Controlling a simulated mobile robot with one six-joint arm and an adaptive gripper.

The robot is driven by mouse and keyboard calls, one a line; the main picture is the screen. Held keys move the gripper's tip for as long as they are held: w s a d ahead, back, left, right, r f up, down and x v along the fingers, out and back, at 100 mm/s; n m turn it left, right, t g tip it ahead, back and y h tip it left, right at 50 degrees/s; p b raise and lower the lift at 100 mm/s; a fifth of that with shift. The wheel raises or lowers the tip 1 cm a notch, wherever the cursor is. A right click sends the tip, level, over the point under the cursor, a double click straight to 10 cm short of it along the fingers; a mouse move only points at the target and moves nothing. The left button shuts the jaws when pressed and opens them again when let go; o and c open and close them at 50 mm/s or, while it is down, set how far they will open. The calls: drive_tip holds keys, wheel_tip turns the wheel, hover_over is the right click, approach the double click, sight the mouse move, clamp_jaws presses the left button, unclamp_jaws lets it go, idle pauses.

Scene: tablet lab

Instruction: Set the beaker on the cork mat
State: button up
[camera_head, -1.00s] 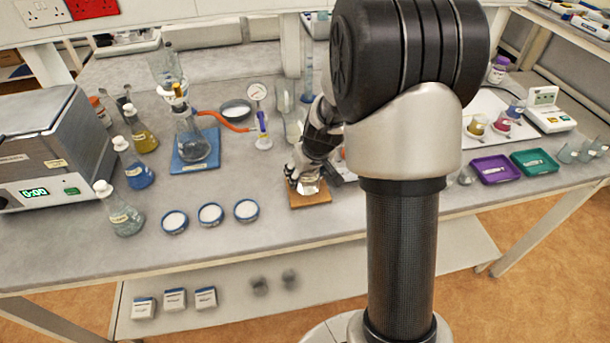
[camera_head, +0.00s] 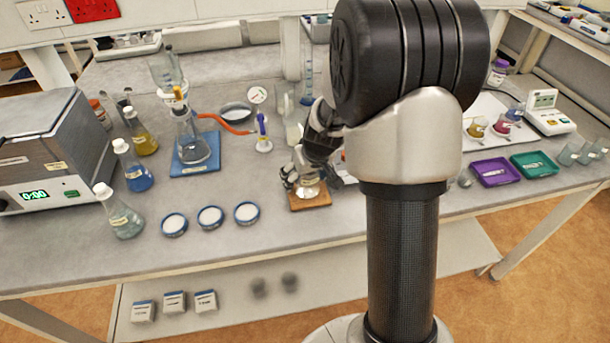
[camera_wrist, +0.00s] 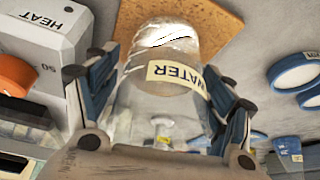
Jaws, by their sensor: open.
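The beaker (camera_wrist: 165,100) is clear glass with a label reading WATER. In the wrist view it lies between the two fingers of my gripper (camera_wrist: 160,105), its far end over the cork mat (camera_wrist: 225,28). In the head view the beaker (camera_head: 308,188) stands on the brown cork mat (camera_head: 322,201), partly hidden by my gripper (camera_head: 301,178). My gripper is open around the beaker, with a finger on each side. Whether a finger still touches the glass is hard to tell.
A hotplate marked HEAT (camera_wrist: 45,45) is close beside the mat. Several white-filled dishes (camera_head: 210,216) lie to the left. A flask on a blue mat (camera_head: 193,150) stands behind them. The bench front of the dishes is clear.

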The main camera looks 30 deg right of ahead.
drive_tip(key=p+v, duration=0.4)
drive_tip(key=v, duration=0.8)
drive_tip(key=s+a+r, duration=0.7)
drive_tip(key=a+r, duration=0.1)
drive_tip(key=a, duration=0.1)
drive_tip(key=s+a+r, duration=0.1)
drive_tip(key=s+a, duration=0.1)
drive_tip(key=s, duration=0.6)
drive_tip(key=s+a+r, duration=0.2)
drive_tip(key=s+a, duration=0.1)
drive_tip(key=s, duration=0.4)
drive_tip(key=shift+s+r+n, duration=0.25)
drive_tip(key=shift+s+n, duration=0.1)
drive_tip(key=shift+n, duration=0.05)
